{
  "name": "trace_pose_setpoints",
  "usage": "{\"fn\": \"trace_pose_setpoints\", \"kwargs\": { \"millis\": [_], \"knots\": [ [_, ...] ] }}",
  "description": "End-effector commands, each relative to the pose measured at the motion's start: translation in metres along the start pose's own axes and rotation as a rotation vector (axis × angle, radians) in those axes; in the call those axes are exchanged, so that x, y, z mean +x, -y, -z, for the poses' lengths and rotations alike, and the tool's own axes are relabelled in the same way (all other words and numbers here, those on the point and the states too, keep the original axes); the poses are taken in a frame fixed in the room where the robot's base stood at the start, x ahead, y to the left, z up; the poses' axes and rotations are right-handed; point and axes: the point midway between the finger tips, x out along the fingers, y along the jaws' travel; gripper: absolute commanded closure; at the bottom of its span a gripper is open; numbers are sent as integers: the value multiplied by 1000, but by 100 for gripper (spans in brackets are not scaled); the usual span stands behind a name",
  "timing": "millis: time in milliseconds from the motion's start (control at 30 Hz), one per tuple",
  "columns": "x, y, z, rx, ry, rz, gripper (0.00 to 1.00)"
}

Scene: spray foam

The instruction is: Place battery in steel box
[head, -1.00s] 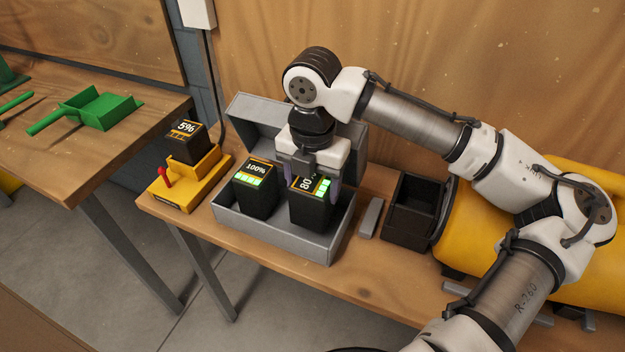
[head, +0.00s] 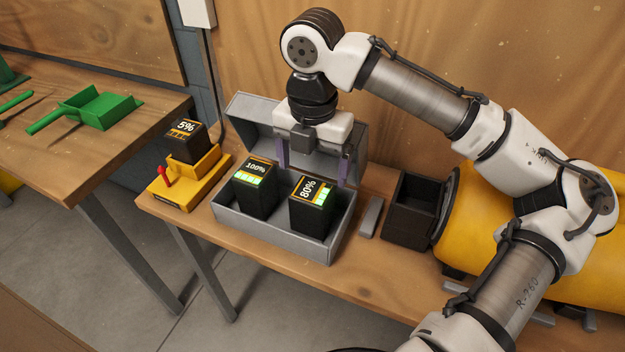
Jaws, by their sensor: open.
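The open grey steel box (head: 281,239) stands on the wooden bench with its lid raised at the back. Two black batteries stand upright in it: one marked 100% (head: 254,197) on the left and one marked 80% (head: 311,213) on the right. A third battery, marked 5% (head: 187,145), sits in the yellow charger (head: 188,188) left of the box. My gripper (head: 313,178) is open and empty, pointing down above and just behind the 80% battery. Its fingers are spread, and it appears clear of the battery.
A dark open bin (head: 411,222) and a small grey bar (head: 371,217) are right of the box. A yellow cylinder (head: 460,245) lies farther right, partly behind my arm. A green dustpan (head: 99,108) lies on the left table, across a gap.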

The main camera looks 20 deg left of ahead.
Motion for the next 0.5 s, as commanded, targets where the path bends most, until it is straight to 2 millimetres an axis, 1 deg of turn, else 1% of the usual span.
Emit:
{"fn": "trace_pose_setpoints", "kwargs": {
  "millis": [33,100,200,300,400,500],
  "knots": [
    [-12,-1,0,-3,2,-4,13],
    [-28,-1,0,-3,3,-2,13],
    [-50,-1,0,-1,4,-1,13],
    [-67,0,0,0,6,1,13],
    [-76,0,0,0,5,1,13],
    [-81,0,0,0,4,0,13]
  ]
}}
